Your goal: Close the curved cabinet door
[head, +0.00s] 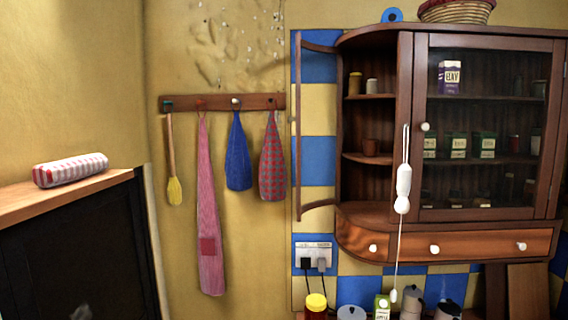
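The wooden wall cabinet (405,90) hangs at the right. Its curved door (298,125) shows at the cabinet's left end as a thin brown frame with curved top and bottom rails. Wall tiles show through the frame. The door stands open, swung out to the left, and the curved end shelves (372,158) are uncovered, with small jars and a brown cup on them. My gripper is not in view.
A flat glazed door (485,130) on the cabinet's right is shut. A white pull with a cord (404,180) hangs in front of the cabinet. Cloths hang from a peg rail (222,102) left of the curved door. Jars and canisters (350,312) stand below. A wooden ledge (75,195) is at left.

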